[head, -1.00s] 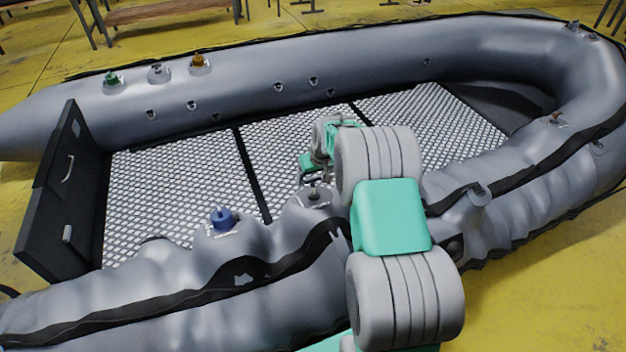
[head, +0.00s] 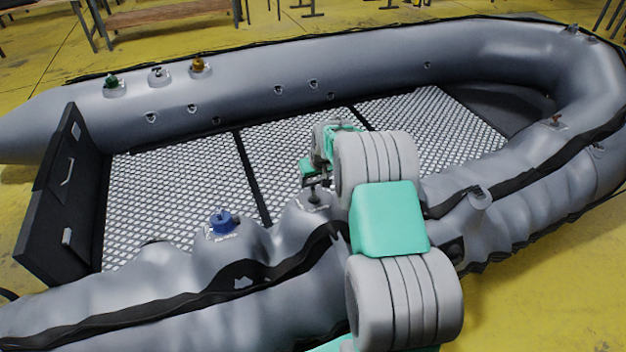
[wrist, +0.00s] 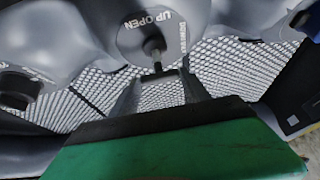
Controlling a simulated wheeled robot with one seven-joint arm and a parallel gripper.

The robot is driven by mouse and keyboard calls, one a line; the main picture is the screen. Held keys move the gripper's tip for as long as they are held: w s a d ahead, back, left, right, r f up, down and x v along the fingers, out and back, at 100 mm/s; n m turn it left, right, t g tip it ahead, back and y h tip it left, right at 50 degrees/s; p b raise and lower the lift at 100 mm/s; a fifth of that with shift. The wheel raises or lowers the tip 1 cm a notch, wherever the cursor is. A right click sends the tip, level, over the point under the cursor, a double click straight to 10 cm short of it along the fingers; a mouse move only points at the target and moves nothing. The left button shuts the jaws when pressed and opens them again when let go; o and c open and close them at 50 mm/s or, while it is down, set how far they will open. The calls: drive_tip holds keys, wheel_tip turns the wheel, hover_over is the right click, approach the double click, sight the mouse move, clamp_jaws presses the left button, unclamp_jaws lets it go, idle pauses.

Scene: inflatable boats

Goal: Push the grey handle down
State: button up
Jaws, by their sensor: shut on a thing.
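The grey handle (head: 315,196) is a small upright stem on a round grey valve on the near tube of the boat. In the wrist view the handle (wrist: 154,46) stands on a disc (wrist: 140,28) marked "UP OPEN" and "DOWN", the rest of the lettering being hard to read. My gripper (head: 314,182) is right above the valve in the head view, its jaws pointing down. In the wrist view my gripper (wrist: 157,72) is shut on the handle's end, and the exact contact is small and dark. The arm partly hides the gripper from the head camera.
A blue-handled valve (head: 221,221) sits left along the near tube. Green (head: 112,82), grey (head: 157,73) and orange (head: 199,65) valves line the far tube. The black transom (head: 55,195) stands at left. The patterned boat floor (head: 180,185) is mostly clear.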

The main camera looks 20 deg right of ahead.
sight(314, 189)
clamp_jaws()
drive_tip(key=shift+s+f+b, duration=0.2)
drive_tip(key=shift+f+b, duration=0.15)
drive_tip(key=shift+f, duration=0.4)
drive_tip(key=shift+s+f+b, duration=0.15)
drive_tip(key=shift+f+b, duration=0.2)
drive_tip(key=shift+f, duration=0.4)
drive_tip(key=o, duration=1.2)
unclamp_jaws()
drive_tip(key=shift+r, duration=0.1)
drive_tip(key=shift+r, duration=0.35)
drive_tip(key=p+v, duration=0.1)
drive_tip(key=v, duration=0.6)
drive_tip(key=shift+s+p, duration=0.2)
drive_tip(key=shift+p, duration=0.2)
